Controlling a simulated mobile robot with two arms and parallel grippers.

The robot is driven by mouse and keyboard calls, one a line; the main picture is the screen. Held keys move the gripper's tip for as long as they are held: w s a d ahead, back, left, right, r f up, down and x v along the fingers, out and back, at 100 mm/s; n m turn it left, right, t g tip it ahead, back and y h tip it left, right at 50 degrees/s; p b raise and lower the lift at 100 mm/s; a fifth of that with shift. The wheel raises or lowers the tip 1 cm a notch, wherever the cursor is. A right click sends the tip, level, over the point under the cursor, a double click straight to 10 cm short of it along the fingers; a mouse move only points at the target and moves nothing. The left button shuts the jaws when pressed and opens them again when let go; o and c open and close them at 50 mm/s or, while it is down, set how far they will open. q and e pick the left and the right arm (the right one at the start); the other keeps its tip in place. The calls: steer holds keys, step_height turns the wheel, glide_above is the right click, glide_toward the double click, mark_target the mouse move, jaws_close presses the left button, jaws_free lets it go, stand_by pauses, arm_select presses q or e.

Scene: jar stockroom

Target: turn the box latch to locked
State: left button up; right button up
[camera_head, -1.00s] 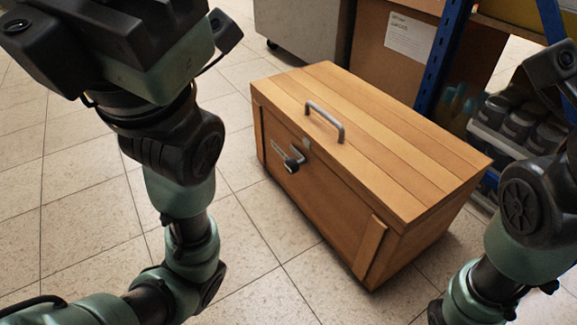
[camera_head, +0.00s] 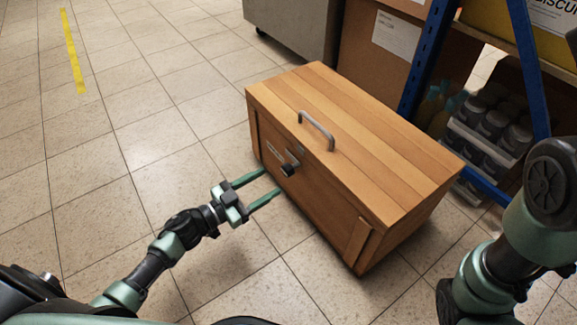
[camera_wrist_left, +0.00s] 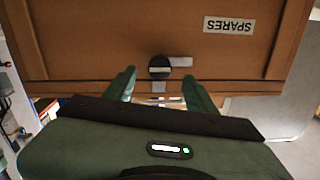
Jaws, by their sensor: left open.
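The wooden box (camera_head: 350,140) stands on the tiled floor with its lid down and a grey handle (camera_head: 317,130) on top. Its latch (camera_head: 289,168) is a dark knob on the upper middle of the front face; the knob also shows in the left wrist view (camera_wrist_left: 159,67), beside pale plates. My left gripper (camera_head: 271,184) is open and empty in front of the box's front face, fingers pointing at it, a little below and left of the latch in the head view. In the wrist view the latch lies between the fingertips, farther off. My right gripper is out of view.
A label reading SPARES (camera_wrist_left: 229,25) is on the box front. A blue-framed shelf (camera_head: 424,60) with crated jars (camera_head: 490,130) stands right behind the box. A cardboard carton (camera_head: 385,50) and grey cabinet (camera_head: 295,28) are behind. Floor at left is clear.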

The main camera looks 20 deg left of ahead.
mark_target(284, 172)
arm_select(q)
steer(key=b+x, duration=0.3)
steer(key=x, duration=0.3)
steer(key=shift+w+d+f, duration=0.1)
steer(key=shift+w, duration=0.05)
steer(key=shift+w+d, duration=0.35)
steer(key=shift+w, duration=0.05)
steer(key=shift+c, duration=0.4)
jaws_close()
